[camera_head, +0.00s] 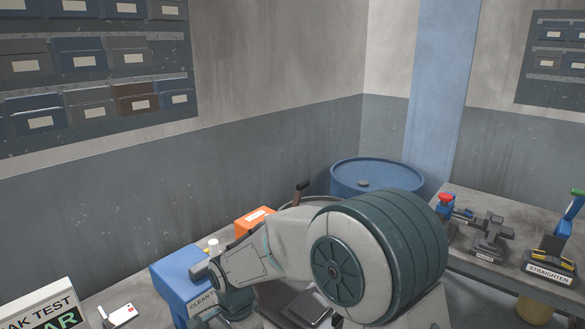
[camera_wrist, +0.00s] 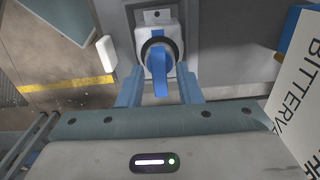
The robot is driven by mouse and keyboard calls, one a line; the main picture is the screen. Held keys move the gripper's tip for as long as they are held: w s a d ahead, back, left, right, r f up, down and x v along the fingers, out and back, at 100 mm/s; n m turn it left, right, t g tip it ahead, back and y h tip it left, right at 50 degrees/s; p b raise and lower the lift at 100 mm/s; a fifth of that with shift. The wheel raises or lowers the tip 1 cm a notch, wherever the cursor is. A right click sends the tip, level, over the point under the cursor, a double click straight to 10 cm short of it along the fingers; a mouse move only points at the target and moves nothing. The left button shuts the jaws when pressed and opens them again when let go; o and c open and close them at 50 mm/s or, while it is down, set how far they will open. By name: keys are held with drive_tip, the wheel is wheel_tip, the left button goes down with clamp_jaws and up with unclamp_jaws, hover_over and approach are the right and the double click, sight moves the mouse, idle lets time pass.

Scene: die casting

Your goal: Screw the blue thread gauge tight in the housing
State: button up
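In the wrist view, a blue bar-like part (camera_wrist: 160,76) stands out from a dark ring on a white body (camera_wrist: 143,33) with blue edges. It looks like the blue thread gauge in its housing, but the frames do not confirm this or show thread or seating. My gripper (camera_wrist: 160,92) is open, with one blue finger on each side of the blue part. A gap shows on both sides, and nothing is held. In the head view my arm covers the work spot, and neither the fingers nor the gauge can be made out.
A white lettered sign (camera_wrist: 298,98) stands close at right in the wrist view. In the head view, a blue box (camera_head: 180,279) and an orange box (camera_head: 253,219) stand on the left bench. A blue drum (camera_head: 377,175) stands behind my arm. Tools stand on the right bench (camera_head: 480,253).

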clamp_jaws()
